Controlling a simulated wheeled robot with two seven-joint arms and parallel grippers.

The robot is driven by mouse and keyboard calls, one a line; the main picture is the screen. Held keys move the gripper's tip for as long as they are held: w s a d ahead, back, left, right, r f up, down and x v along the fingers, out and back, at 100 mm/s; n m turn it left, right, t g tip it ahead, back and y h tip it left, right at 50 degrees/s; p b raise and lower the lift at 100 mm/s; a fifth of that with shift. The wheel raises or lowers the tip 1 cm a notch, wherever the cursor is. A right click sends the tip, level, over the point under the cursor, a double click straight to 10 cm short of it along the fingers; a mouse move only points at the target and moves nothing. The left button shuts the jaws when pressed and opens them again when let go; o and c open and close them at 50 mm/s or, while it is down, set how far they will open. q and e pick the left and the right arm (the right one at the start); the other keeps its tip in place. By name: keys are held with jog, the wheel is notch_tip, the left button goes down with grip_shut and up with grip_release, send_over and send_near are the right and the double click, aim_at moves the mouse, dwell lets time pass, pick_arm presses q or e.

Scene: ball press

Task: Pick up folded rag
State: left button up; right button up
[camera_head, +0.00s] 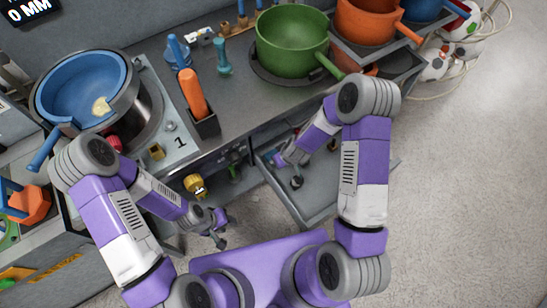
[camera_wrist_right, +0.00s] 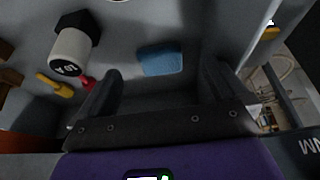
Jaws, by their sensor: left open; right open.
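The folded rag (camera_wrist_right: 162,59) is a small blue cloth lying flat on a grey surface, in the right wrist view. My right gripper (camera_wrist_right: 160,80) is open, with its two dark fingers apart on either side of the rag's near edge. The rag is not between pads in a grip, and the gap to it is hard to judge. In the head view my right gripper (camera_head: 281,160) reaches down into the open drawer (camera_head: 325,202), and I cannot make out the rag there. My left gripper (camera_head: 219,228) is open and empty, low in front of the bench.
In the right wrist view a white cylinder with a black cap (camera_wrist_right: 70,52), a yellow item (camera_wrist_right: 54,85) and a small red item (camera_wrist_right: 88,82) lie left of the rag. A drawer wall stands at right. A green pot (camera_head: 292,42) and blue pot (camera_head: 82,85) stand on the bench.

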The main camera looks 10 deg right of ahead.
jog(key=b+x, duration=0.1)
jog(key=x, duration=0.2)
jog(key=b+x, duration=0.1)
jog(key=x, duration=0.2)
jog(key=shift+w, duration=0.4)
jog(key=shift+r, duration=0.1)
jog(key=c, duration=1.1)
